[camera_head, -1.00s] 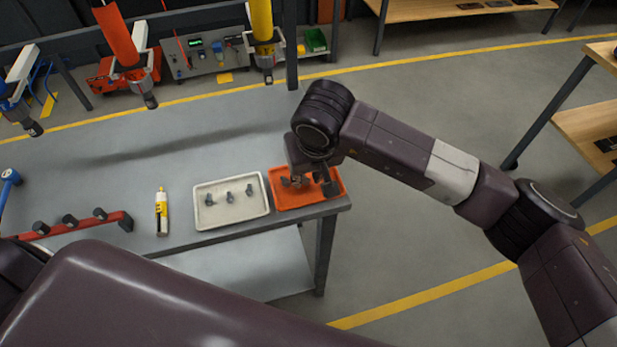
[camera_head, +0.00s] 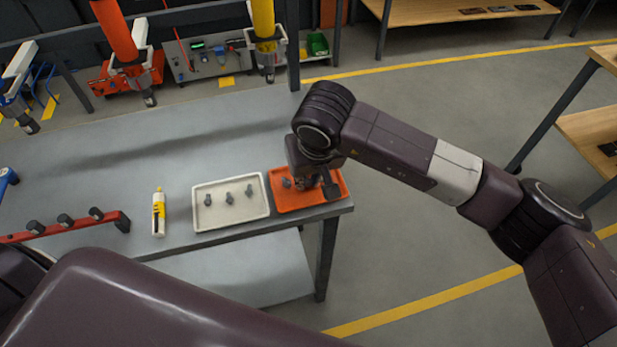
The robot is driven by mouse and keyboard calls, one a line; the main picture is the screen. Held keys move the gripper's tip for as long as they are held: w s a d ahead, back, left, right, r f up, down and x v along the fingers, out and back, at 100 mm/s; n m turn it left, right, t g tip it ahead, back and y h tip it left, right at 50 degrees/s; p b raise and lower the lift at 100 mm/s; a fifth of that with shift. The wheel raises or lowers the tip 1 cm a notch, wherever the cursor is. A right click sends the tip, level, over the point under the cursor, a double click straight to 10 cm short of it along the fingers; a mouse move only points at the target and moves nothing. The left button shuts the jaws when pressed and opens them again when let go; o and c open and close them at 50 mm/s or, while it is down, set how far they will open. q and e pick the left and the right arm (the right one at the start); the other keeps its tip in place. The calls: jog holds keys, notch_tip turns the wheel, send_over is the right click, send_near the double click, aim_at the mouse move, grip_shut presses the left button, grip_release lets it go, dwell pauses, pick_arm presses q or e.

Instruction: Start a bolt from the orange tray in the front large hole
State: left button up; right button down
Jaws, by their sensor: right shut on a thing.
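The orange tray (camera_head: 285,203) lies at the right front corner of the grey table. One grey bolt (camera_head: 286,183) shows in its left part. My right gripper (camera_head: 318,186) is down at the tray, pointing downward, and is shut on a bolt. That bolt is mostly hidden by the fingers and the wrist. My left gripper is not in view. The front large hole is not in view.
A white tray (camera_head: 231,220) with several bolts stands left of the orange tray. A white and yellow bottle (camera_head: 158,214) and a red rack (camera_head: 70,229) are farther left. Tools hang above the table's back edge. The table's middle is clear.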

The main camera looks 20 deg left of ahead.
aim_at(309, 185)
jog(key=shift+r+p, duration=0.65)
jog(key=shift+r, duration=1.85)
